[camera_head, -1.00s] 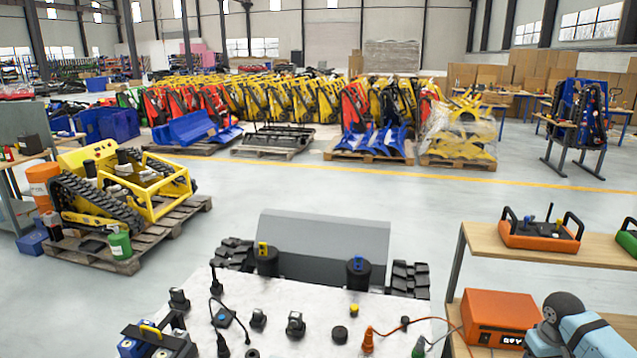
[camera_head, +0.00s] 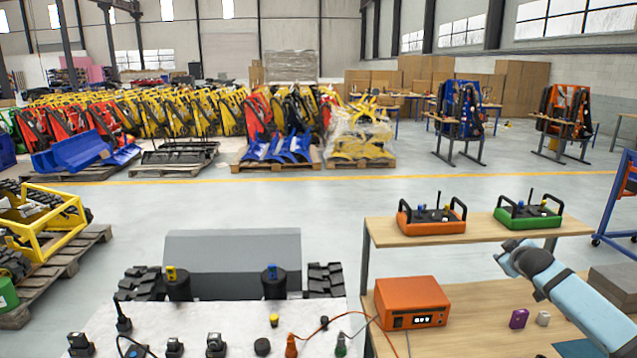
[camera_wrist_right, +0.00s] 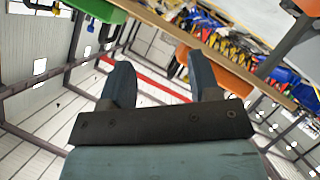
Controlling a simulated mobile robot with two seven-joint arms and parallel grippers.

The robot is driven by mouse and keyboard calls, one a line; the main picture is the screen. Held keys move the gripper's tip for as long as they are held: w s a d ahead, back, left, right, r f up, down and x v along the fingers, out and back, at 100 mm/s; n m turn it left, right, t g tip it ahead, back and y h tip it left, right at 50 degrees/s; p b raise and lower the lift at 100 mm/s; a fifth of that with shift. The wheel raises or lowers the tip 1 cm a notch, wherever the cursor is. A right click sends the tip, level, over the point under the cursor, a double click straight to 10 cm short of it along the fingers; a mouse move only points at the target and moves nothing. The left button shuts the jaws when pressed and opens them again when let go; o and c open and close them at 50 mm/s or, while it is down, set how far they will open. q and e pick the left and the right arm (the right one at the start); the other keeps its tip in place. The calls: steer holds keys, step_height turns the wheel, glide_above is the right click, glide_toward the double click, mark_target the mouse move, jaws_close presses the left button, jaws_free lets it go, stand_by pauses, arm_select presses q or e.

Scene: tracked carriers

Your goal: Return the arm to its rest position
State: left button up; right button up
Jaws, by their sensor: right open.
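My right arm (camera_head: 560,285) shows at the lower right of the head view. It is light blue with dark bands and slants up to the left, its upper end in front of the wooden shelf's right part. My right gripper (camera_wrist_right: 160,72) fills the middle of the right wrist view. Its two dark blue-grey fingers stand apart with nothing between them. The wrist picture is tilted, with the shelf edge (camera_wrist_right: 205,47) crossing beyond the fingers. My left gripper is not in view.
The shelf's upper board (camera_head: 480,231) bears an orange controller (camera_head: 432,220) and a green controller (camera_head: 528,215). Below are an orange box with a display (camera_head: 411,303) and a small purple item (camera_head: 519,318). A white-topped tracked carrier (camera_head: 235,322) stands to the left. Open floor lies behind.

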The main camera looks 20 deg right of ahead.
step_height(320, 180, up, 5)
steer(key=w+a+n+t+y, duration=0.1)
steer(key=w+a+n+t, duration=0.15)
steer(key=n+t, duration=0.2)
steer(key=s+a+f+g+y, duration=0.1)
steer(key=s+a+f, duration=0.3)
steer(key=a+f, duration=0.4)
steer(key=s+a+f+g+y, duration=0.1)
steer(key=s+a+f+y, duration=0.2)
steer(key=a+f, duration=0.6)
steer(key=s+a+f+g+y, duration=0.1)
steer(key=s+a+f, duration=0.5)
steer(key=a+f, duration=0.3)
steer(key=shift+a+f+y, duration=0.2)
steer(key=shift+f+y, duration=0.2)
steer(key=shift+f, duration=0.1)
steer(key=s+a+f+m+g+y, duration=0.1)
steer(key=s+a+f, duration=0.1)
steer(key=s+a, duration=0.8)
steer(key=s+a+f+m+g+y, duration=0.1)
steer(key=s+a+f+m+y, duration=0.1)
steer(key=s+a, duration=0.9)
steer(key=a+f, duration=0.1)
steer(key=a, duration=0.2)
steer(key=shift+a+p, duration=0.15)
steer(key=shift+p, duration=0.2)
steer(key=shift+s+m, duration=0.1)
steer(key=shift+m, duration=0.15)
